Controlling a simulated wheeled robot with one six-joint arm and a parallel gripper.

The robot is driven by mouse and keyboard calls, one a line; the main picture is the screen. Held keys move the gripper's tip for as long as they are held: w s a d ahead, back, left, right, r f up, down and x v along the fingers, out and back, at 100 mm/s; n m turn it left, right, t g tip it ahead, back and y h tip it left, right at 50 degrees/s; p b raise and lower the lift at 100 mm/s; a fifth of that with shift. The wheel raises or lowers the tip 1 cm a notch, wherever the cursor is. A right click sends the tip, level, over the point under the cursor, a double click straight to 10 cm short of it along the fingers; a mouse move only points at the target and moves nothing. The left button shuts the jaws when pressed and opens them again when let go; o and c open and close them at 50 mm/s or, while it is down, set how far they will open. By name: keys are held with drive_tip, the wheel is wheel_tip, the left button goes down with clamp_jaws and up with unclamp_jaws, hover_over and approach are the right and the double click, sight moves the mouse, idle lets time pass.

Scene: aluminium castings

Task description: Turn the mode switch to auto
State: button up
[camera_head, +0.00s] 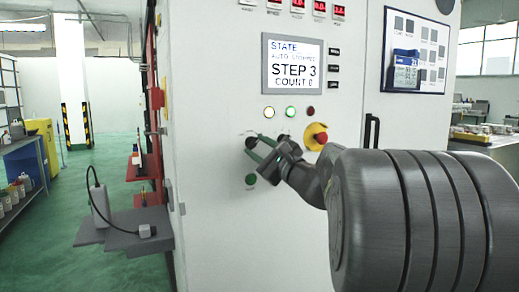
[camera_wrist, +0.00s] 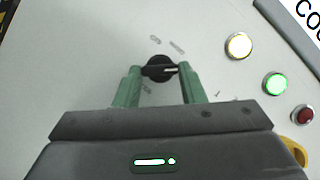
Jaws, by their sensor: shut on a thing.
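The mode switch is a black rotary knob (camera_wrist: 158,69) on the white cabinet front, with a pale mark on its handle pointing right in the wrist view. In the head view the knob (camera_head: 251,143) is partly covered by a finger. My gripper (camera_head: 258,151) reaches it from the right. In the wrist view my gripper's green fingers (camera_wrist: 160,72) stand at the two ends of the handle, and the gripper is shut on it. The printed position labels are too small to read.
A screen (camera_head: 292,64) above shows "STEP 3" and "COUNT 0". Lit amber (camera_head: 269,113) and green (camera_head: 291,112) lamps and a dark red one (camera_head: 311,112) sit above the switch. A red emergency button (camera_head: 320,137) is close right of my gripper; a green button (camera_head: 251,179) is below.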

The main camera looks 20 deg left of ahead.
drive_tip(key=shift+f, duration=0.1)
drive_tip(key=o, duration=1)
drive_tip(key=shift+d, duration=0.1)
drive_tip(key=v, duration=1.3)
drive_tip(key=shift+s+d+b, duration=0.2)
drive_tip(key=shift+d+b, duration=0.1)
drive_tip(key=shift+b, duration=0.05)
drive_tip(key=shift+a, duration=0.15)
drive_tip(key=x, duration=1.3)
drive_tip(key=shift+w+a+p, duration=0.25)
drive_tip(key=shift+p, duration=0.15)
